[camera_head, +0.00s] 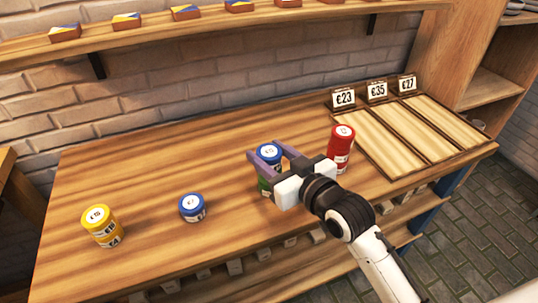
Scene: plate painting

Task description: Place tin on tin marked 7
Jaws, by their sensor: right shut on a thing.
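A blue tin (269,151) with a white round label on its lid is between the purple fingers of my right gripper (267,151), which is shut on it. A green tin (263,187) shows directly below it, partly hidden by the gripper; I cannot tell whether the two touch. Another blue tin (192,208) stands alone and upright on the table to the left. Its lid mark is small and may be a 7. Yellow tins (101,226) are stacked at the far left. Red tins (341,150) are stacked right of my gripper. My left gripper is out of view.
The wooden table (140,180) has free room between the stacks and behind them. A tray (410,135) with empty light wooden sections and price cards (377,90) is at the right. A wall shelf (150,38) with small painted blocks runs along the back.

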